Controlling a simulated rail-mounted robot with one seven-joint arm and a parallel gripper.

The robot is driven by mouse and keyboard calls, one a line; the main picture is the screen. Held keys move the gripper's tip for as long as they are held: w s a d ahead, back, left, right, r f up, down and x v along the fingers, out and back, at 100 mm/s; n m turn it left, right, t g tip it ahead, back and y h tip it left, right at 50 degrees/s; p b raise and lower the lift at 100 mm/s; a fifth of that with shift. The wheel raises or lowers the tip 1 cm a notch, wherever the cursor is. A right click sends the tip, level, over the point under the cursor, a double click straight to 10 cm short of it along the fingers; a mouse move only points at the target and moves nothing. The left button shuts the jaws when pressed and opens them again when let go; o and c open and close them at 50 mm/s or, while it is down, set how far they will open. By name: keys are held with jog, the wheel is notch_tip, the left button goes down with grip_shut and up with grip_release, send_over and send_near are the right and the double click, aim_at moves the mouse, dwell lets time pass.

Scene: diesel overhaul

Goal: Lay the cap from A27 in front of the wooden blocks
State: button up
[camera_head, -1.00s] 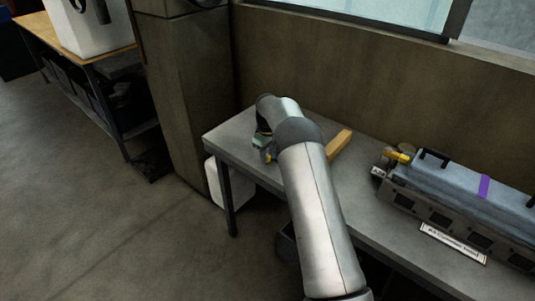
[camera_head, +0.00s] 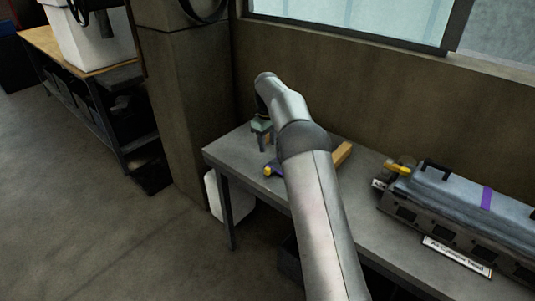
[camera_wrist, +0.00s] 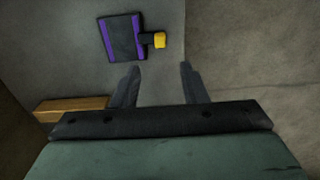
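A dark block with purple edge strips and a yellow-tipped stub, likely the cap, lies on the bench (camera_wrist: 122,37). In the head view, its purple and yellow end (camera_head: 271,170) shows near the bench's left front edge, partly hidden by my arm. A wooden block (camera_head: 343,153) lies behind my arm; wood also shows at the left of the wrist view (camera_wrist: 72,107). My gripper (camera_wrist: 160,68) is open and empty, with two spread fingers. In the head view it (camera_head: 262,146) hangs above the bench, clear of the dark block.
The grey bench (camera_head: 232,152) stands against a brown wall. A long blue-grey engine unit (camera_head: 455,195) with a purple band, a yellow part and a label fills its right side. A pillar (camera_head: 182,100) stands beyond the bench's left end.

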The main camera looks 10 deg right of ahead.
jog(key=s+a+r+m, duration=0.15)
jog(key=s+r, duration=0.35)
jog(key=s, duration=0.6)
jog(key=s+a+r+m, duration=0.1)
jog(key=s+r+m, duration=0.2)
jog(key=s+r, duration=0.55)
jog(key=s+f+m, duration=0.1)
jog(key=s+f, duration=0.3)
jog(key=s, duration=1)
jog(key=s+f+m, duration=0.2)
jog(key=s+f, duration=0.3)
jog(key=s, duration=0.9)
jog(key=shift+a+f, duration=0.15)
jog(key=shift+a, duration=0.05)
jog(key=shift+s, duration=0.1)
